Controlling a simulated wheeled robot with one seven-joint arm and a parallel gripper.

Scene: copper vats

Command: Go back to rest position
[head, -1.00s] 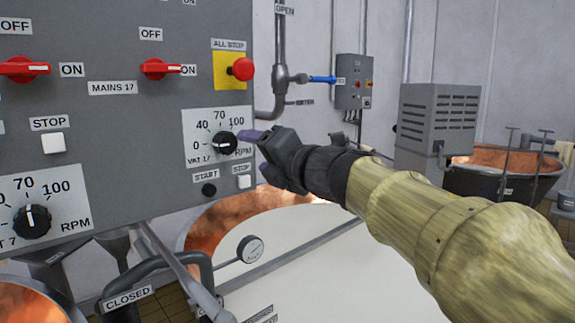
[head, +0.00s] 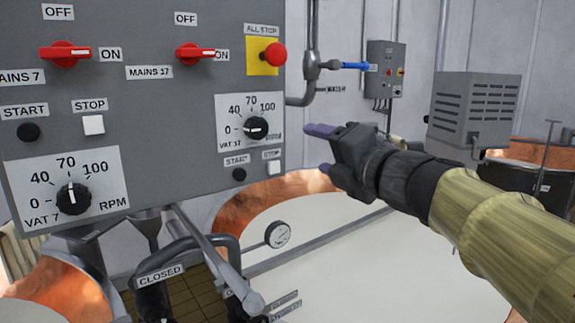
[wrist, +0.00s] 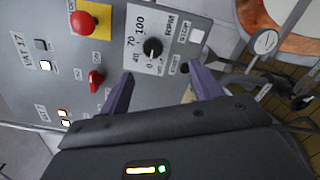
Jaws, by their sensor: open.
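My gripper (head: 321,149) is open and empty, with purple fingers pointing left in the head view. It hangs in the air just right of the grey control panel's edge, apart from the VAT 17 RPM knob (head: 255,128). In the wrist view the two fingers (wrist: 160,90) are spread wide, and the same knob (wrist: 152,47) shows beyond them, between the tips. My arm reaches in from the lower right.
The grey control panel (head: 150,75) fills the left, with red mains switches and a red all-stop button (head: 273,54). A copper vat with a pale lid (head: 350,270) lies below. Black CLOSED handle (head: 160,295) is at lower left. A grey vented box (head: 474,115) stands right.

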